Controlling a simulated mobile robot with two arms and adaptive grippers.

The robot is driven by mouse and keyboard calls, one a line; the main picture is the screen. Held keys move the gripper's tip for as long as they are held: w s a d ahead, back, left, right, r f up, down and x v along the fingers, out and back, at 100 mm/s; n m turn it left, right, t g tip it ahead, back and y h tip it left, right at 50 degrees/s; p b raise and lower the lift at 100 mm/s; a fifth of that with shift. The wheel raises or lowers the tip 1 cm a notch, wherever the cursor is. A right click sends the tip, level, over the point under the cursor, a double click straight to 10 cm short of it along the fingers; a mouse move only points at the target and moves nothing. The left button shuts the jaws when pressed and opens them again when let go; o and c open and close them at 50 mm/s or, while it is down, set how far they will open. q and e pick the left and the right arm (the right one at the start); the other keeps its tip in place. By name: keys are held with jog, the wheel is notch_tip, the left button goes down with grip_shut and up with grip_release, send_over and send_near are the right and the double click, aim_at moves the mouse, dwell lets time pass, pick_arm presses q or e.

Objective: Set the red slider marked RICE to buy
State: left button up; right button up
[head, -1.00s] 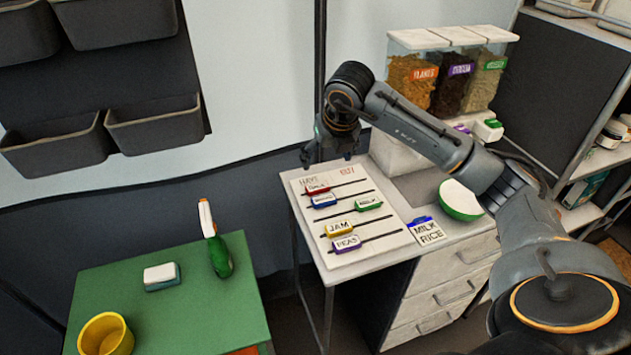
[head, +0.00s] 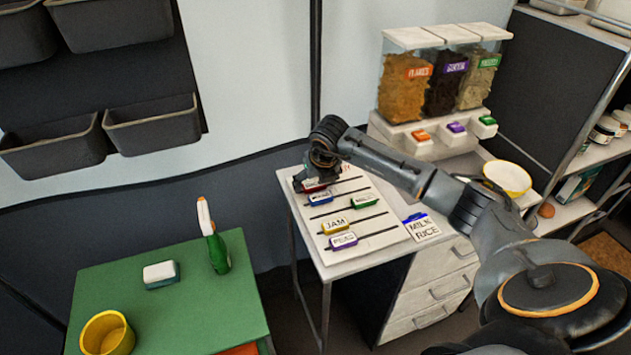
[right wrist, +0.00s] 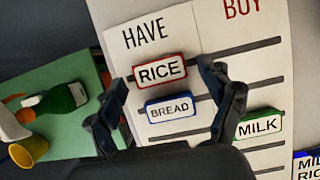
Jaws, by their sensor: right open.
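The red RICE slider (right wrist: 160,70) sits in the HAVE column, at the left end of the top slot of the white board (right wrist: 215,28). In the head view the red slider (head: 314,188) is partly hidden by my right gripper. My right gripper (head: 316,178) is over the board's upper left. In the right wrist view my right gripper (right wrist: 163,80) is open, with one finger on each side of the RICE slider; I cannot tell whether they touch it. The BUY heading (right wrist: 243,8) is at the right. My left gripper is not in view.
The blue BREAD slider (right wrist: 170,108) is just below RICE. The green MILK slider (right wrist: 258,125) is farther right. JAM (head: 335,226) and PEAS (head: 343,241) are lower on the left. A MILK RICE card (head: 422,228) lies right of the board. A yellow-rimmed bowl (head: 507,178) stands farther right.

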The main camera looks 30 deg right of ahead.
aim_at(349, 179)
jog(key=c, duration=1.7)
jog(key=d+b, duration=0.1)
jog(key=d, duration=0.2)
jog(key=s+d+b, duration=0.1)
jog(key=d, duration=0.2)
jog(key=s+d+b, duration=0.1)
jog(key=d, duration=0.3)
jog(key=shift+s, duration=0.25)
jog(key=shift+r, duration=0.1)
jog(key=o, duration=1.7)
jog(key=shift+d, duration=0.15)
jog(key=v, duration=1.2)
jog(key=shift+s, duration=0.15)
